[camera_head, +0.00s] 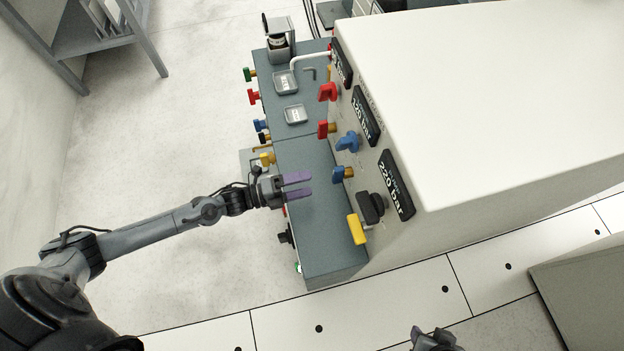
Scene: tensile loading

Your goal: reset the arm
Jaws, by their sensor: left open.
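My left arm reaches in from the lower left. Its left gripper (298,186) has two purple fingers, parted and empty, pointing right over the grey-green ledge (335,262) of the machine. The fingers are left of the blue-and-brass knob (342,174) and apart from it. A dark part of my right arm (436,340) shows at the bottom edge; its fingers cannot be made out.
The white machine (500,90) has pressure displays (395,185), red valves (327,92), a blue valve (348,142), a yellow handle (357,229) and a black knob (370,207). Coloured knobs (254,97) line the ledge's left side. Open floor (170,130) lies left.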

